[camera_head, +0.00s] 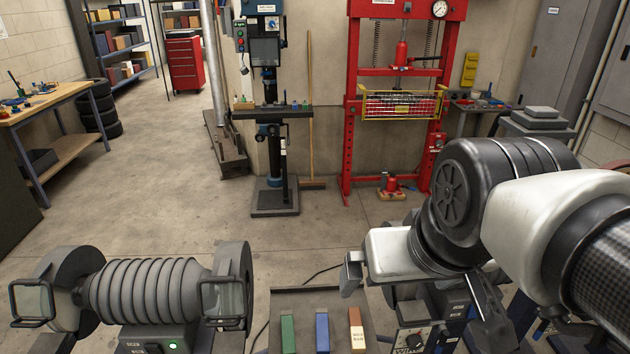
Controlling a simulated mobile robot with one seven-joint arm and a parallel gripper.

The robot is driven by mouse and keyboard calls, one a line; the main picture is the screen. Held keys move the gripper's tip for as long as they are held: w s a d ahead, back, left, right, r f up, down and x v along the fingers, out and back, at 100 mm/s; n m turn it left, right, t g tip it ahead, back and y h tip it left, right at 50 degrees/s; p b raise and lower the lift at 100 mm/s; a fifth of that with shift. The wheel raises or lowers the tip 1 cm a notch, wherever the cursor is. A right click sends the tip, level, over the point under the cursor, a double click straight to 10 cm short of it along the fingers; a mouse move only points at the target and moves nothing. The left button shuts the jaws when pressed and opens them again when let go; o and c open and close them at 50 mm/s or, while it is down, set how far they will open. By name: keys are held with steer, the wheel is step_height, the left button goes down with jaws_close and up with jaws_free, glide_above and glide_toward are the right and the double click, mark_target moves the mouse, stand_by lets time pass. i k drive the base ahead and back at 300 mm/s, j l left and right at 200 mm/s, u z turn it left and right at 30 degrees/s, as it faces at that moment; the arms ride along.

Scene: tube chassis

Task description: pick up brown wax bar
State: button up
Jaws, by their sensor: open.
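The brown wax bar (355,321) lies at the bottom of the picture, the rightmost of three bars on a dark grey tray or stand (338,300). It is orange-brown with a paler label near its lower end. A blue bar (322,327) and a green bar (288,331) lie to its left, with gaps between them. My gripper (420,291) is open, its fingers wide apart, above and to the right of the brown bar in the picture. I see no contact with the bar. Nothing shows between the fingers.
A grey buffing machine (150,290) with clear shields and a green light stands left of the bars. A control box (412,340) is right of them, partly behind my gripper. A drill press (268,120) and red press (400,100) stand behind. The floor at middle left is clear.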

mark_target(357, 337)
steer(key=k+z, duration=0.1)
steer(key=z, duration=1.4)
steer(key=k+z, duration=0.15)
steer(key=k, duration=0.85)
